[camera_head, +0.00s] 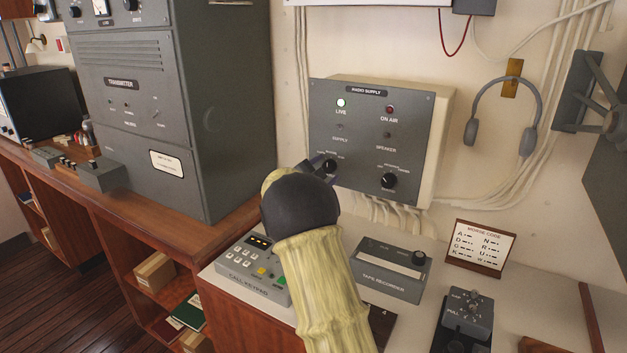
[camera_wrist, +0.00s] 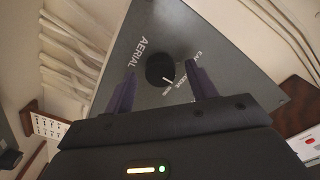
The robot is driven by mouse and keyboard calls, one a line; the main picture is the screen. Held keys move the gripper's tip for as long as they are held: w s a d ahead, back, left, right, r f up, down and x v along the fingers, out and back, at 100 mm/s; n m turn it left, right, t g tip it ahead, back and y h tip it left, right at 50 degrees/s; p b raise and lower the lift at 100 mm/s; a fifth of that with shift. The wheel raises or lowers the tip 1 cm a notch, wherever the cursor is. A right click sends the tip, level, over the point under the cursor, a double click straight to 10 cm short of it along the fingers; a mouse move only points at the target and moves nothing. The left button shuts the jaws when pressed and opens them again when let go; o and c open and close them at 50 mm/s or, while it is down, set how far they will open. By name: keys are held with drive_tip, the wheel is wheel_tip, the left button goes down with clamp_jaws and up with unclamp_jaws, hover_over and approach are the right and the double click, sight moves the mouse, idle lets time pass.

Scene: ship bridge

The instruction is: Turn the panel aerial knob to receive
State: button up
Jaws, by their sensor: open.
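The grey radio supply panel (camera_head: 365,125) is on the wall, with two black knobs along its bottom. My gripper (camera_head: 318,162) is at the lower-left knob (camera_head: 331,166), which my wrist partly hides. In the wrist view, the round black aerial knob (camera_wrist: 160,69) sits between the two dark fingers of my open gripper (camera_wrist: 160,85), with a gap on each side. The word AERIAL is printed to its left. Its white pointer mark aims to the lower right, toward small labels that are hard to read. The lower-right knob (camera_head: 389,180) stands clear.
A call keypad (camera_head: 252,270), a tape recorder (camera_head: 390,272) and a morse code card (camera_head: 480,248) stand on the counter below. Cables hang under the panel. The grey transmitter cabinet (camera_head: 175,110) is to the left; headphones (camera_head: 503,105) hang to the right.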

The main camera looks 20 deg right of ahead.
drive_tip(key=b+v, duration=0.2)
drive_tip(key=v, duration=1.5)
drive_tip(key=shift+a, duration=0.1)
drive_tip(key=s+a+f+n+g+y+p, duration=0.1)
drive_tip(key=s+a+f+n+y+p, duration=0.3)
drive_tip(key=s+a+n+y+p, duration=0.75)
drive_tip(key=s+d+f+n+g+y, duration=0.1)
drive_tip(key=s+d+n+g, duration=0.1)
drive_tip(key=s, duration=0.6)
drive_tip(key=s+d+f+n+g+y, duration=0.1)
drive_tip(key=s+d+f+n+g, duration=0.1)
drive_tip(key=s+n+g, duration=0.3)
drive_tip(key=s+n, duration=0.1)
drive_tip(key=s, duration=0.1)
drive_tip(key=shift+s+d+y, duration=0.35)
drive_tip(key=shift+s+d, duration=0.05)
